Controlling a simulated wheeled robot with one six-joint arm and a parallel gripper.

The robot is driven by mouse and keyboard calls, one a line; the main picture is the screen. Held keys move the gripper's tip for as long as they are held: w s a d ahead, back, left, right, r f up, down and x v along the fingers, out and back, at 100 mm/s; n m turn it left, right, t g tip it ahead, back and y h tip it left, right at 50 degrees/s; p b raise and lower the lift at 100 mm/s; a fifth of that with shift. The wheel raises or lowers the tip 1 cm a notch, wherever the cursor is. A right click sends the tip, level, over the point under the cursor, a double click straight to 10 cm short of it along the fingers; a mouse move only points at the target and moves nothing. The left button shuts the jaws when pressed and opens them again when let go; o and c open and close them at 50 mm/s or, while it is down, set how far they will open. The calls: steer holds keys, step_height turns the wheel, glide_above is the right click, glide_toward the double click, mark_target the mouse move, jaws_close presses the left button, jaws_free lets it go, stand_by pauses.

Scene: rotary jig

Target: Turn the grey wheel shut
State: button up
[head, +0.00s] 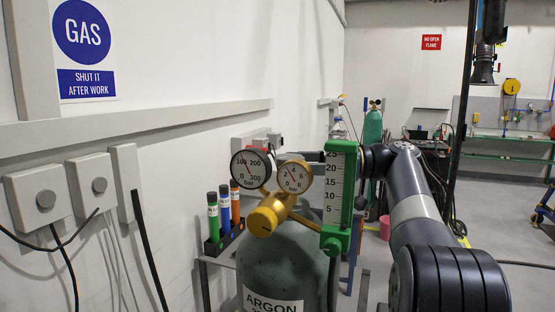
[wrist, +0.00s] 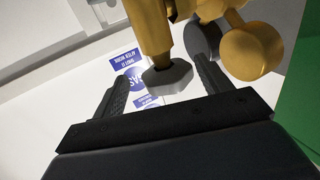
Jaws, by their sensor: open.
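The grey wheel (wrist: 168,77) is a small faceted grey knob at the end of a brass valve body (wrist: 153,28), seen in the wrist view. My gripper (wrist: 161,71) is open, with one dark finger on each side of the wheel in the picture. I see gaps on both sides and no clear contact; how deep the wheel sits between the fingers is hard to tell. In the head view the wheel and my gripper are hidden behind the gauges and the green flowmeter (head: 339,195). The argon cylinder (head: 283,270) stands below the yellow regulator (head: 268,215).
Two round gauges (head: 296,176) sit on top of the regulator. A yellow round knob (wrist: 252,50) is close to the right finger in the wrist view. A holder with coloured tubes (head: 224,214) stands left of the cylinder by the wall.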

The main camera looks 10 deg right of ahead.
mark_target(282, 163)
steer(key=x, duration=0.3)
steer(key=shift+s+a+r+p, duration=0.15)
steer(key=shift+s+a+p, duration=0.05)
steer(key=shift+s+p, duration=0.15)
steer(key=shift+w+a, duration=0.15)
steer(key=shift+a, duration=0.2)
steer(key=c, duration=1)
steer(key=shift+o, duration=0.2)
steer(key=t+b, duration=0.1)
steer(key=m+t+b, duration=0.1)
steer(key=b, duration=0.1)
steer(key=shift+f+h, duration=0.3)
steer(key=shift+f, duration=0.1)
steer(key=m+t+h+b, duration=0.1)
steer(key=m+t+b, duration=0.1)
steer(key=t+b, duration=0.1)
steer(key=shift+w+d+b, duration=0.1)
steer(key=shift+w+b, duration=0.05)
steer(key=shift+b, duration=0.15)
steer(key=shift+w+r+m+t+h+b, duration=0.1)
steer(key=shift+r+m+t+h+b, duration=0.15)
steer(key=shift+m+t+h+b, duration=0.55)
